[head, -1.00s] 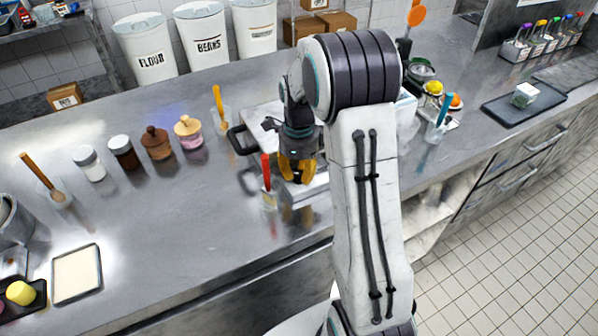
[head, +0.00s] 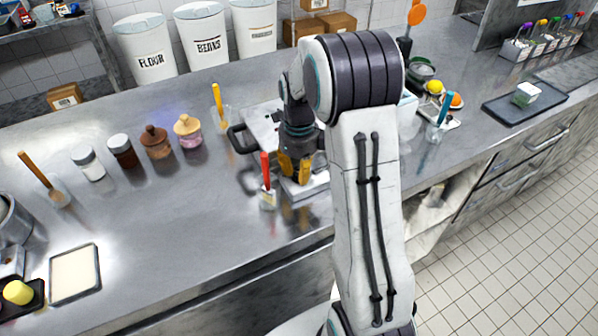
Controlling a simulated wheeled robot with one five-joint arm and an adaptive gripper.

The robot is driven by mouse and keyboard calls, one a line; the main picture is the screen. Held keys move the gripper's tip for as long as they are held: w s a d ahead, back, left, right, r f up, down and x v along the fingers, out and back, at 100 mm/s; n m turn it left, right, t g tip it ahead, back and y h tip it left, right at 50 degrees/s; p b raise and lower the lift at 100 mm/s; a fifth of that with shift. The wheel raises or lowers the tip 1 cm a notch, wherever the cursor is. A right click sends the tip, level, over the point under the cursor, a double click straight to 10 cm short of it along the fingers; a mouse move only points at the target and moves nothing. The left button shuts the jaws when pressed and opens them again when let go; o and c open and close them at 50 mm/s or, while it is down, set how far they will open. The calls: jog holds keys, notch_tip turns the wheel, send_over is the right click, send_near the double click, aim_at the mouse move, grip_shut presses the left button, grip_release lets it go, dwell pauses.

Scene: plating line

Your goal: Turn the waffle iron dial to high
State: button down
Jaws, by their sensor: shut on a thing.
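The waffle iron (head: 262,122) is a silver appliance on the steel counter, with a black loop handle (head: 238,140) on its left. My arm covers much of it. My gripper (head: 295,178) points down at the front part of the iron, its orange fingers close together low over the silver base (head: 308,188). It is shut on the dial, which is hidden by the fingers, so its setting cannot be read.
A clear cup with a red-handled tool (head: 267,200) stands just left of my gripper. Another cup with an orange-handled tool (head: 220,118) is behind the handle. Several jars (head: 157,143) stand further left.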

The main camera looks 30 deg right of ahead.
jog(key=shift+f+m, duration=0.1)
jog(key=shift+m, duration=0.5)
jog(key=shift+s, duration=0.1)
jog(key=c, duration=1.3)
grip_release()
jog(key=shift+o, duration=0.2)
notch_tip(320, 180, up, 12)
